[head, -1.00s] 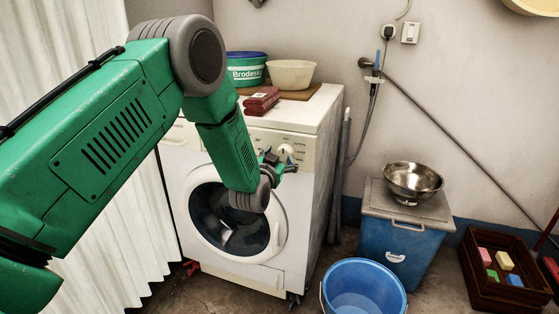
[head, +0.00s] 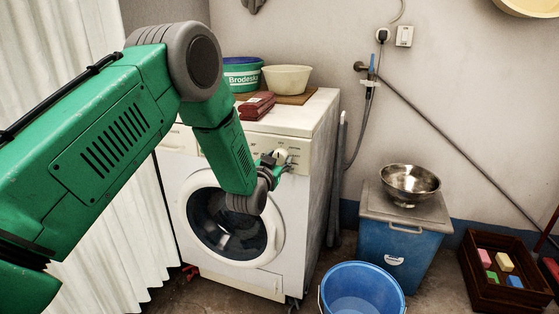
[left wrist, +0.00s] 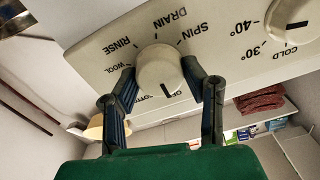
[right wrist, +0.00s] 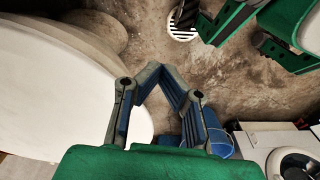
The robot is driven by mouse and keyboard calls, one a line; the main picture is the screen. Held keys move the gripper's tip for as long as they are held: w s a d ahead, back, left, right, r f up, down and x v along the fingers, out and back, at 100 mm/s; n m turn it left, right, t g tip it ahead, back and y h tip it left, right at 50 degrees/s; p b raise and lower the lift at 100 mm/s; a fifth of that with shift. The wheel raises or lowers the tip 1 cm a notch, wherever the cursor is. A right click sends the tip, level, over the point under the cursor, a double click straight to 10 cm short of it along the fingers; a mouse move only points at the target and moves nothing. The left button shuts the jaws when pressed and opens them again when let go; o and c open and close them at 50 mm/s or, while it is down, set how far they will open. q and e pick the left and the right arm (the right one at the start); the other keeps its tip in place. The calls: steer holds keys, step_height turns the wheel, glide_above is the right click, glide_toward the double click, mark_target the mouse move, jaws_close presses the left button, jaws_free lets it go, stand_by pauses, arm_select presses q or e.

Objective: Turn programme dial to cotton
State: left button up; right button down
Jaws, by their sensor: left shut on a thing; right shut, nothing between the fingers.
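The washing machine (head: 222,222) stands against the wall with its round door closed. My left gripper (head: 276,161) is at its upper front panel, on the programme dial (left wrist: 160,68). In the left wrist view the round cream dial sits between the two fingers of my left gripper (left wrist: 162,84), which is shut on it. Wool, rinse, drain and spin labels show upside down around it. The dial's dark mark points down in the picture, beside partly hidden labels, one of them apparently cotton. My right gripper (right wrist: 169,72) is shut and empty, with its fingertips together above the floor.
A temperature dial (left wrist: 293,22) sits beside the programme dial. Red folded cloths (head: 256,105), a green tub (head: 241,74) and a cream basin (head: 288,78) stand on the machine. A blue bucket (head: 362,290) is on the floor in front, and a metal bowl (head: 410,181) tops a blue bin (head: 398,238).

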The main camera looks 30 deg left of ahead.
arm_select(q)
steer(key=shift+r+m+p, duration=0.15)
steer(key=shift+m+p, duration=0.55)
steer(key=shift+m, duration=0.4)
steer(key=shift+m+p, duration=0.4)
steer(key=shift+m, duration=0.4)
steer(key=shift+m+p, duration=0.5)
steer(key=shift+m, duration=1.4)
steer(key=shift+d, duration=0.1)
steer(key=o, duration=1.1)
